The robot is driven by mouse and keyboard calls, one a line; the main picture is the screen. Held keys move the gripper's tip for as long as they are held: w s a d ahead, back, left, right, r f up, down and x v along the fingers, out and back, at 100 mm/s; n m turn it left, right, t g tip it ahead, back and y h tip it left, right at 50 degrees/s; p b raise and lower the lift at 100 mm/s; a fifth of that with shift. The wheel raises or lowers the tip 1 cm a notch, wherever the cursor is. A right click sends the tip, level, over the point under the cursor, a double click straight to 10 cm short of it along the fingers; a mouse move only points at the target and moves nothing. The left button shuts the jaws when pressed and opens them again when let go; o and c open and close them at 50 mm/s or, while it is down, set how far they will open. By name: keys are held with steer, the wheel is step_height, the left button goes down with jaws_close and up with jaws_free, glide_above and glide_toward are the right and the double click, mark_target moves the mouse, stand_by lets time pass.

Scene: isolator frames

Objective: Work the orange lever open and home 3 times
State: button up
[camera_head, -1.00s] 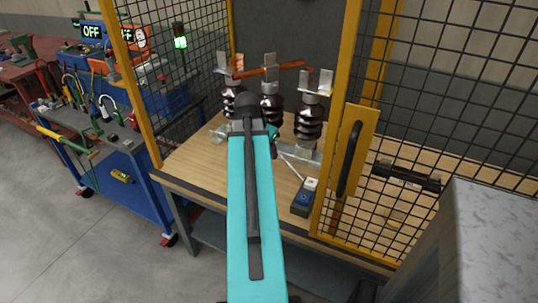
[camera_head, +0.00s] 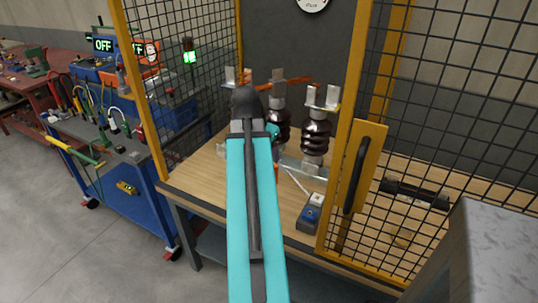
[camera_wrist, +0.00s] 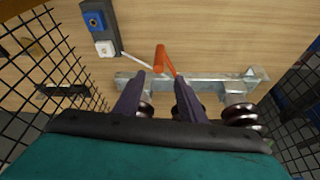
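The orange lever (camera_wrist: 160,58) shows in the wrist view just beyond my fingertips, about midway between them. A small orange piece (camera_head: 276,172) beside my arm in the head view may be the same lever, mostly hidden. My gripper (camera_wrist: 159,79) has its two dark fingers apart, with nothing held between them. I cannot tell that either finger touches the lever. The isolator's brown ribbed insulators (camera_head: 315,135) stand on the bench, and an orange bar (camera_head: 294,81) runs across their tops. My arm hides part of them in the head view.
A yellow-framed mesh guard (camera_head: 460,130) with a handled panel (camera_head: 357,170) stands at the right, and more mesh (camera_head: 185,70) at the left. A control box with blue and white buttons (camera_head: 310,213) sits on the wooden bench top (camera_head: 205,178). A grey metal rail (camera_wrist: 205,81) lies beyond my fingers.

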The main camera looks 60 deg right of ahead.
steer(key=w+a+f+n+g+y, duration=0.1)
steer(key=w+a+f+n, duration=0.3)
steer(key=a+f, duration=0.5)
steer(key=w+a+f+n+y, duration=0.1)
steer(key=w+a+f, duration=0.5)
steer(key=a+f, duration=0.35)
steer(key=w+a+f+n+g+y, duration=0.1)
steer(key=w+a+f+n, duration=0.2)
steer(key=w+a+f, duration=0.45)
steer(key=s+a+f+n+g, duration=0.1)
steer(key=s+a+f+n, duration=0.3)
steer(key=a+f, duration=0.5)
steer(key=s+a+f+n+g+y, duration=0.1)
steer(key=s+a+f+n, duration=0.3)
steer(key=s+a+f, duration=0.4)
steer(key=s+a+f+n, duration=0.4)
steer(key=s+a+f, duration=0.3)
steer(key=a+f, duration=0.3)
steer(key=shift+a+f+g+y, duration=0.15)
steer(key=shift+g+y, duration=0.15)
steer(key=shift+g, duration=0.1)
steer(key=shift+c, duration=0.7)
